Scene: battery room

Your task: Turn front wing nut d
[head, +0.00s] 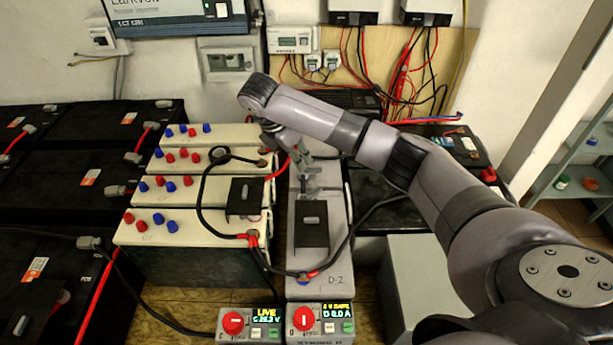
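A long grey battery case marked D-2 (335,279) stands in the middle of the head view. A black bracket (311,238) sits on its top, with a small pale piece (311,220) on it that may be a wing nut. My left gripper is not in view.
Cream batteries (147,228) with red and blue caps stand to the left, with another black bracket (245,197). Two control boxes with red knobs (233,322) stand in front. Loose black cables cross the tops. Black batteries (60,200) fill the far left.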

